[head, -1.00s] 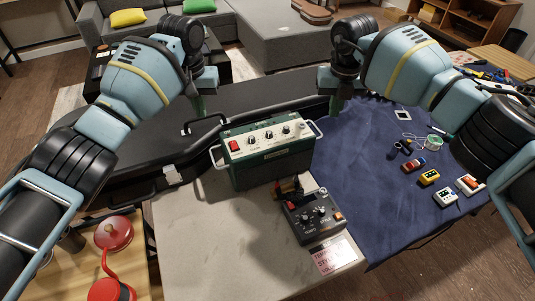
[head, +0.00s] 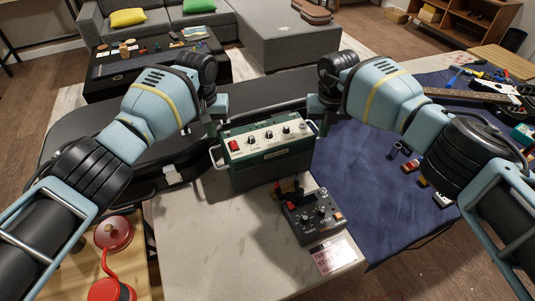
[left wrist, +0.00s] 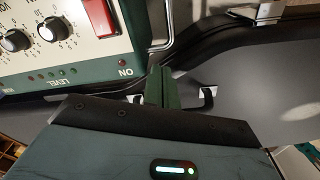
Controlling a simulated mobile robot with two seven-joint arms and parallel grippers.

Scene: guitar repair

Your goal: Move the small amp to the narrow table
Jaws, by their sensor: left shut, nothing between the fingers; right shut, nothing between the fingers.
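The small amp (head: 270,165) is a green box with a cream control panel and a red switch. It stands upright on a pale stone top (head: 205,240), with a metal handle on each side. My left gripper (head: 212,128) is shut and empty by the amp's upper left corner, near the left handle (head: 214,158). In the left wrist view the shut fingers (left wrist: 164,88) are beside the amp's panel (left wrist: 75,30) and its metal handle (left wrist: 160,40). My right gripper (head: 323,124) is shut by the right handle. I cannot tell which surface is the narrow table.
A black pedal unit (head: 313,217) stands in front of the amp, beside a printed card (head: 333,255). A black guitar case (head: 75,130) lies behind and left. A blue cloth (head: 365,200) covers the surface at right. A red kettle (head: 113,233) stands at lower left.

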